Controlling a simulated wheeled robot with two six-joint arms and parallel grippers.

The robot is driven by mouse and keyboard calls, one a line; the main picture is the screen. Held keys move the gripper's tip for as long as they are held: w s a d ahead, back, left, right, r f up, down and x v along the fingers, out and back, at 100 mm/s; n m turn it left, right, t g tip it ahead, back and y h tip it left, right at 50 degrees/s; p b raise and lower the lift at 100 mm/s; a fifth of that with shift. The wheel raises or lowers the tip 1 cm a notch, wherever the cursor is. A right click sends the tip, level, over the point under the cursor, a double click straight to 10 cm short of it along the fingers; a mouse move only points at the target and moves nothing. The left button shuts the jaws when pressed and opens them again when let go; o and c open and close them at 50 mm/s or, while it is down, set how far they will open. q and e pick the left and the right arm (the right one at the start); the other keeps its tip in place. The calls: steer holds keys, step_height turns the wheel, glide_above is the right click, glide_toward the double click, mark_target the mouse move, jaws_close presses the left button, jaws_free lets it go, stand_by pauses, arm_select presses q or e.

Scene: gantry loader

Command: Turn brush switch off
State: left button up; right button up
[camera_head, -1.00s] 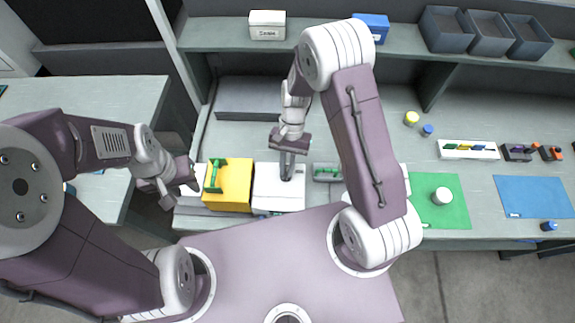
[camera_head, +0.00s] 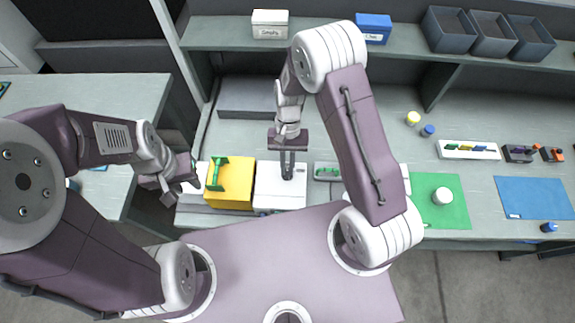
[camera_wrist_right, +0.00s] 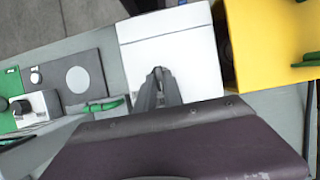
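No switch labelled for the brush can be read in these views. A white box-shaped unit (camera_head: 283,199) stands at the front of the bench; its pale top also fills the upper middle of the right wrist view (camera_wrist_right: 190,58). My left gripper (camera_head: 181,192) is open and empty, left of a yellow block (camera_head: 235,187) with a green handle (camera_head: 216,173).
A green mat (camera_head: 453,211) and blue mat (camera_head: 535,198) lie farther right. Dark bins (camera_head: 446,30) stand on the shelf.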

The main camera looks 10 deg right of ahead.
steer(key=o, duration=0.4)
steer(key=shift+o, duration=0.2)
steer(key=a+b+v, duration=0.1)
steer(key=v, duration=0.8)
steer(key=shift+d+b, duration=0.4)
steer(key=shift+d, duration=0.1)
steer(key=shift+r, duration=0.1)
